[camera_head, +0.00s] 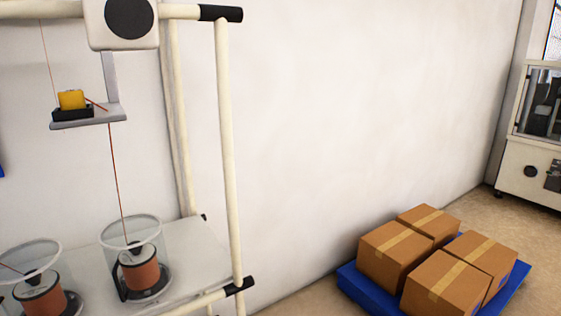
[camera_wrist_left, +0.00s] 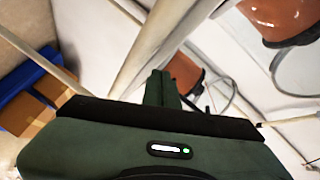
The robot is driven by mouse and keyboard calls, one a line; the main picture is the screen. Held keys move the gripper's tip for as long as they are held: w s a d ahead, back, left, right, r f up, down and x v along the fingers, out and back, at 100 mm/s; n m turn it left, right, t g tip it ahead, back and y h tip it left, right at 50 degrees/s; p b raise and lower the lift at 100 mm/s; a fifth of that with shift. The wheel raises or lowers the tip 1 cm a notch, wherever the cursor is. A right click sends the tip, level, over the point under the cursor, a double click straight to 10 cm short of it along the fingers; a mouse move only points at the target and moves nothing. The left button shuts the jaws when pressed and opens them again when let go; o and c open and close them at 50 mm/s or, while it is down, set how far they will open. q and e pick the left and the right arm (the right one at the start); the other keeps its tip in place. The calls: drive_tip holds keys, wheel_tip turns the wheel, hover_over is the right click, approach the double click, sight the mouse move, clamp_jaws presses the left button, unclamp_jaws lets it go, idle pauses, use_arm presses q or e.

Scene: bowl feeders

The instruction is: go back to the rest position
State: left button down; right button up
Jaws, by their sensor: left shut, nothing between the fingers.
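My left gripper (camera_wrist_left: 162,86) shows in the left wrist view as a dark green body with its fingers together and nothing between them. Pale frame tubes (camera_wrist_left: 160,40) and copper-coloured spools (camera_wrist_left: 187,72) appear beyond the fingers. I cannot tell how far the gripper is from them. Neither gripper shows in the head view. My right gripper is in neither view.
A pale tube frame (camera_head: 228,150) stands at left with a shelf holding clear bowls (camera_head: 131,238) around copper spools (camera_head: 140,273). A yellow part (camera_head: 72,98) sits on a bracket above. Cardboard boxes (camera_head: 395,255) rest on a blue pallet (camera_head: 347,279). A white machine (camera_head: 522,175) stands far right.

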use_arm(q)
drive_tip(key=s+d+f+n+g+y, duration=0.3)
drive_tip(key=s+d+f+n+g, duration=0.3)
drive_tip(key=s+d+f+n, duration=0.25)
drive_tip(key=s+d+f+n+g+h, duration=0.25)
drive_tip(key=s+d+g, duration=0.45)
drive_tip(key=s+d, duration=0.65)
drive_tip(key=s+a+f+g+p, duration=0.1)
drive_tip(key=s+f, duration=0.1)
drive_tip(key=f, duration=1.1)
drive_tip(key=s+a+f+g+p, duration=0.1)
drive_tip(key=s+f, duration=0.1)
drive_tip(key=f, duration=1)
drive_tip(key=s+a+f, duration=0.2)
drive_tip(key=s+f, duration=1.2)
drive_tip(key=s, duration=0.2)
drive_tip(key=shift+s+a+m+g+p, duration=0.25)
drive_tip(key=shift+a+m+g+p, duration=0.05)
drive_tip(key=shift+a+g+p, duration=0.1)
